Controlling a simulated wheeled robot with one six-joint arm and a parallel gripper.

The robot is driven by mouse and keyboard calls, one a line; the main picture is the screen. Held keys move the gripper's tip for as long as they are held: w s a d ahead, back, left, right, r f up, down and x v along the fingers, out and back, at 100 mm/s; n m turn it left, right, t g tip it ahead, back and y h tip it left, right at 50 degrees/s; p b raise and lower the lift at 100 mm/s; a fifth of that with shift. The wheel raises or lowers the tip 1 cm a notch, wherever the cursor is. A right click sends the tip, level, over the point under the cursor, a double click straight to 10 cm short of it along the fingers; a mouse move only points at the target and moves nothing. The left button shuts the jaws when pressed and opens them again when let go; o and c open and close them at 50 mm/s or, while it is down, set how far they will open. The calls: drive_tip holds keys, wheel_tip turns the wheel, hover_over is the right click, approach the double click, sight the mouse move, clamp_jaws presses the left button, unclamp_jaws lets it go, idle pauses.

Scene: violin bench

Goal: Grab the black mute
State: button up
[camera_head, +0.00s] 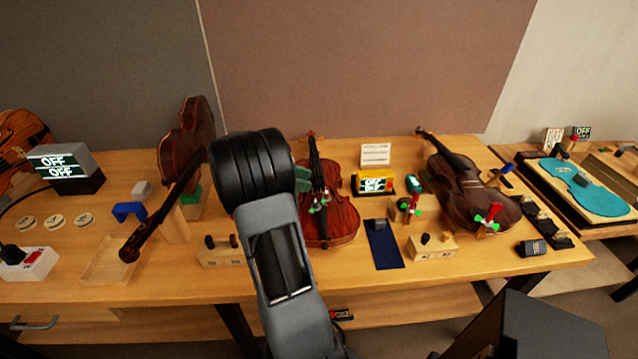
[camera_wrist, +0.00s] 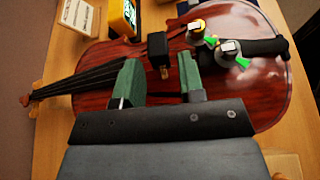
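A small black block that looks like the black mute (camera_wrist: 157,46) is over the strings of a reddish-brown violin, seen in the wrist view. A brass-coloured bit shows at its lower end. My gripper (camera_wrist: 160,72) has two green fingers, spread apart with a gap between them. The block lies just beyond the fingertips, in line with the gap, and I see no contact. In the head view my gripper (camera_head: 303,180) is over the middle violin (camera_head: 338,222). The mute cannot be made out clearly there.
Two knobs with green parts (camera_wrist: 229,46) sit on the violin right of the block. A yellow display box (camera_head: 373,183), a dark blue mat (camera_head: 383,246) and a second violin (camera_head: 463,190) are to the right. A wooden block with pegs (camera_head: 222,252) stands left of my arm.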

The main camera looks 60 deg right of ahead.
sight(318, 180)
drive_tip(key=shift+p+x, duration=0.3)
drive_tip(key=shift+x, duration=2.05)
drive_tip(key=c, duration=0.7)
drive_tip(key=shift+o, duration=0.2)
drive_tip(key=shift+w+r, duration=0.1)
